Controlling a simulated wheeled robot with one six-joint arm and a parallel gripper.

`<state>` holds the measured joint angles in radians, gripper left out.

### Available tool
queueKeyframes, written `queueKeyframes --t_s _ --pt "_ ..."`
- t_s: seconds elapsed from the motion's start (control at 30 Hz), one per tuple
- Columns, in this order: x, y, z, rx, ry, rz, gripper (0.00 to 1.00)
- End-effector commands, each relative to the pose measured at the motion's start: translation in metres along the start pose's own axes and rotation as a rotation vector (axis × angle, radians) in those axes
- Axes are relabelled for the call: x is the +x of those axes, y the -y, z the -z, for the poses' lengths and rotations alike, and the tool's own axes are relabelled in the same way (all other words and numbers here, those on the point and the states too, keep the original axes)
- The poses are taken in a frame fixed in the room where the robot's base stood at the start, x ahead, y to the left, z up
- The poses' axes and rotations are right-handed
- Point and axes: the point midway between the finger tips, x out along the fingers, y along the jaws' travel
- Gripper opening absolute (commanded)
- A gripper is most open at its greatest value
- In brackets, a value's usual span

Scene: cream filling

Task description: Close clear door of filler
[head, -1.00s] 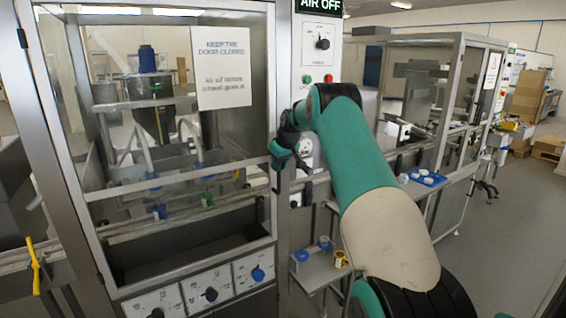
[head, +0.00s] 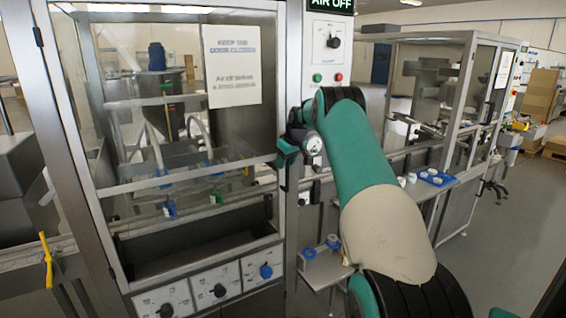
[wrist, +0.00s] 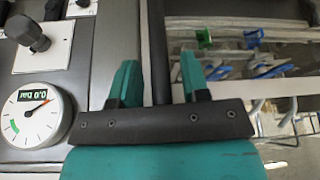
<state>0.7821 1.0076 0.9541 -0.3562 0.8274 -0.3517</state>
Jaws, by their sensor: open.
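The filler's clear door (head: 240,130) is a large pane in a metal frame, with a white paper sign (head: 232,65) on it, at the left of the head view. It looks nearly in line with the cabinet, but I cannot tell whether it is fully shut. My gripper (head: 287,160) is at the door's right edge, beside the cabinet post. In the wrist view my gripper (wrist: 160,82) has its teal fingers apart, with a dark vertical bar (wrist: 155,45) between and beyond them. I cannot tell whether they touch it.
Knobs (head: 220,290) line the panel below the door. A pressure gauge (wrist: 30,115) reads 0.0 bar, left of my gripper. A shelf with blue-lidded pots (head: 332,242) is below my arm. A second clear-sided machine (head: 485,110) stands at right, with open floor beyond.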

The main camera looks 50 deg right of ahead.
Motion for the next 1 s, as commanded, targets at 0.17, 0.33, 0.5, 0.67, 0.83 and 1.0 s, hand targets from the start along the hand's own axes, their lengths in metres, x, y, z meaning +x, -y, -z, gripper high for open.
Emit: queueKeyframes --t_s 0.17,0.33,0.5,0.67,0.83,1.0 --pt "-0.003 -0.001 -0.001 0.002 0.001 -0.001 0.42" --pt "-0.027 -0.003 -0.002 0.003 -0.002 -0.004 0.42" --pt "-0.070 -0.003 -0.001 0.002 -0.003 -0.005 0.42" --pt "-0.113 -0.001 0.000 0.001 -0.004 -0.004 0.42" --pt "-0.149 -0.001 0.001 0.001 -0.001 -0.003 0.42" --pt "-0.170 -0.001 0.002 0.001 -0.001 -0.001 0.42"
